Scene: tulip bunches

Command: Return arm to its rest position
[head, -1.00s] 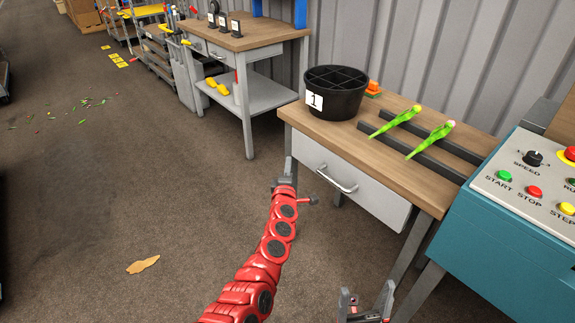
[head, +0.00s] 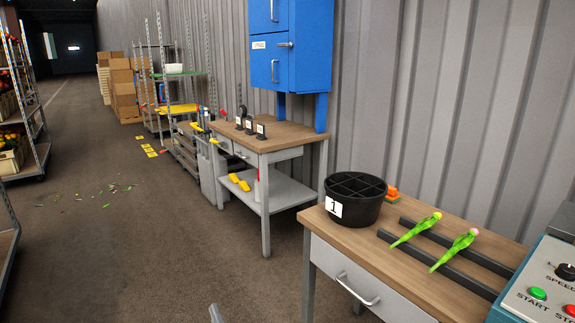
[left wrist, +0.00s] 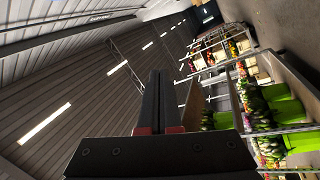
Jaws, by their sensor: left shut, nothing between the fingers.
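My left gripper (head: 215,313) shows only as a small grey tip at the bottom edge of the head view. In the left wrist view its two dark fingers (left wrist: 161,80) lie together, shut, with nothing between them. The rest of the left arm is out of the head view. My right gripper is not in view. Two green tulip bunches, one with a yellow tip (head: 417,229) and one with a pink tip (head: 455,250), lie across dark rails on the wooden workbench (head: 395,268).
A black divided bucket (head: 355,204) marked 1 stands on the workbench. A teal control panel (head: 540,285) is at lower right. A second bench (head: 270,138) stands behind, under a blue cabinet (head: 290,45). Flower racks (head: 22,100) stand at far left. The floor between is largely open.

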